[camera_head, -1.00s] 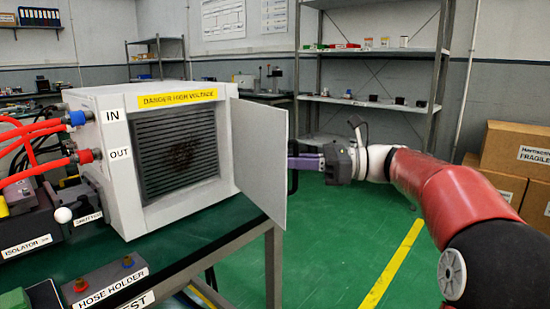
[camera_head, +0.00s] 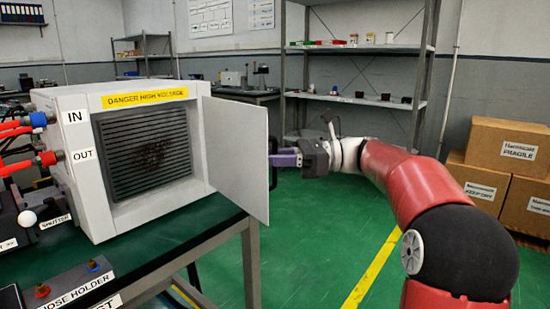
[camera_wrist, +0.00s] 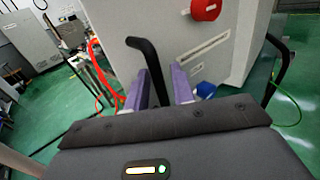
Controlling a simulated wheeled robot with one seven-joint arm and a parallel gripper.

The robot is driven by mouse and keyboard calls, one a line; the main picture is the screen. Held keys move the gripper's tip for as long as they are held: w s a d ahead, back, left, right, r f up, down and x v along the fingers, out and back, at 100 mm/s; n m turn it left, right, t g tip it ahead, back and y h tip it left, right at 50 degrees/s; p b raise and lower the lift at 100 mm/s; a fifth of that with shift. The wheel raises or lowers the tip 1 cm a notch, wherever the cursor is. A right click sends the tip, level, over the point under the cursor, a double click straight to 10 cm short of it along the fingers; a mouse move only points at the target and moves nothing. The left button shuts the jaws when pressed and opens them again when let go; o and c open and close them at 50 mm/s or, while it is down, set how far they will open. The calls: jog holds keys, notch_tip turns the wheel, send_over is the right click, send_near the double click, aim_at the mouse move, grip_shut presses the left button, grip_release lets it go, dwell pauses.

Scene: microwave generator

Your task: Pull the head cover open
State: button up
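The white generator box (camera_head: 78,193) stands on the bench at the left. Its head cover (camera_head: 238,158), a light flat panel, is swung out from the right of the dark ribbed front (camera_head: 148,150). A black bar handle (camera_head: 273,172) is on the cover's outer side. My gripper (camera_head: 286,158) is at this handle, coming from the right. In the wrist view, the handle (camera_wrist: 148,55) runs down between the purple fingers (camera_wrist: 167,88), which sit close together around it. Their exact contact is partly hidden.
Red hoses (camera_head: 20,165) join the box's left side. A hose holder (camera_head: 75,285) is at the bench's front. Open green floor (camera_head: 320,240) lies right of the bench. Shelves (camera_head: 365,100) stand behind, and cardboard boxes (camera_head: 505,150) are at the right.

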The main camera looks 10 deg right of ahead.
jog(key=d, duration=0.8)
jog(key=shift+s, duration=0.45)
